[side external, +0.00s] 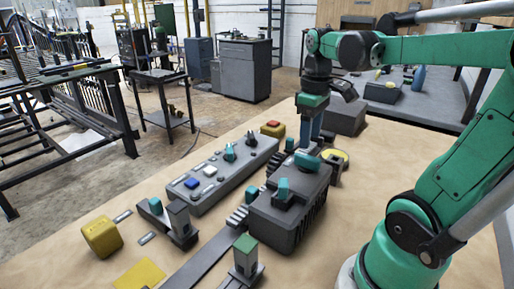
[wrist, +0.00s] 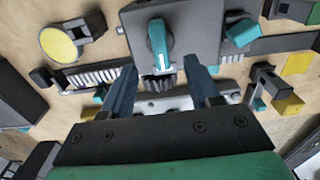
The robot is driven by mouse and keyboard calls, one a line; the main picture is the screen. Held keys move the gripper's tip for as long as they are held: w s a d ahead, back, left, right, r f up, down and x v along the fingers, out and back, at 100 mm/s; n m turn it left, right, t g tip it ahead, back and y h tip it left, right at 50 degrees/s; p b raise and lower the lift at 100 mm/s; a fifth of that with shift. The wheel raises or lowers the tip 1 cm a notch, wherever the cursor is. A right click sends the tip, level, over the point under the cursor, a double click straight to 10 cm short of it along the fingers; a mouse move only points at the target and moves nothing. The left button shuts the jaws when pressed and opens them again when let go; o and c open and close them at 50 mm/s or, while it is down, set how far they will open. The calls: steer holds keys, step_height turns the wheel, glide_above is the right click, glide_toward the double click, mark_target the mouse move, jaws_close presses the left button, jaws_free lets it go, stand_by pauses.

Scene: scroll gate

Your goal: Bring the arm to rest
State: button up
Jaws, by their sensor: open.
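My gripper (side external: 310,138) is open, its two blue fingers pointing down beside the far end of a dark grey housing. It looks empty. In the wrist view the gripper (wrist: 160,68) shows its fingers spread apart. The dark housing (side external: 292,222) has a teal lever knob (side external: 282,189) on top. In the wrist view the knob (wrist: 158,42) appears between and beyond the fingertips, not visibly touched. A toothed rack (wrist: 98,76) runs beside the housing. Whether a fingertip touches anything below is unclear.
A grey control panel (side external: 207,182) with buttons and knobs lies left of the housing. A red-topped button box (side external: 273,128) stands farther back. Open room lies above the bench.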

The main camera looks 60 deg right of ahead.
steer(key=shift+r, duration=0.1)
steer(key=w+a+t, duration=0.1)
steer(key=a, duration=0.1)
steer(key=w+a+f+t, duration=0.1)
steer(key=a, duration=0.1)
steer(key=w+a+t+h, duration=0.1)
steer(key=a, duration=0.1)
steer(key=shift+a+f, duration=0.1)
steer(key=shift+f, duration=0.3)
steer(key=a+t, duration=0.1)
steer(key=a, duration=0.1)
steer(key=w+a+f+t, duration=0.1)
steer(key=a, duration=0.1)
steer(key=a+t, duration=0.1)
steer(key=a, duration=0.2)
steer(key=shift+w+f+t+y, duration=0.2)
steer(key=shift+w+t+y, duration=0.1)
steer(key=shift+y, duration=0.1)
steer(key=shift+a+t, duration=0.3)
steer(key=shift+a, duration=0.15)
